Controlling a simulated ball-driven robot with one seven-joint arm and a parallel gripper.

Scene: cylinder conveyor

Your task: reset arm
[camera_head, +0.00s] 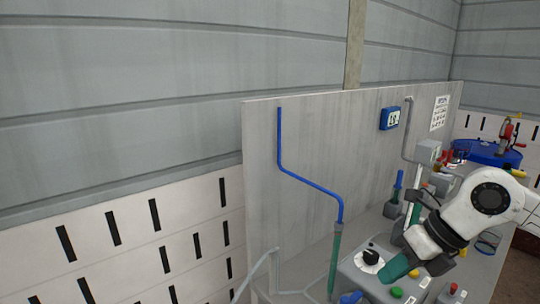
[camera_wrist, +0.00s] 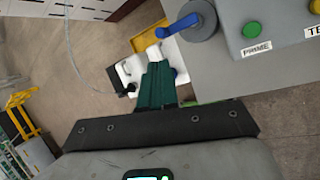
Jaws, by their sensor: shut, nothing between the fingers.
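My gripper (camera_head: 400,266) shows at the lower right of the head view, over a grey control panel. Its green fingers are together with nothing between them. In the wrist view, the green fingers of my gripper (camera_wrist: 157,85) point up the picture beside the panel's edge. My white and black arm comes in from the right in the head view.
The grey control panel (camera_wrist: 222,72) carries a blue-handled lever (camera_wrist: 184,26) and a green button (camera_wrist: 251,30) beside a "PRIME" label. In the head view, a round dial (camera_head: 369,260) is close to the fingers. A grey backboard (camera_head: 310,140) with a blue pipe (camera_head: 310,183) stands behind.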

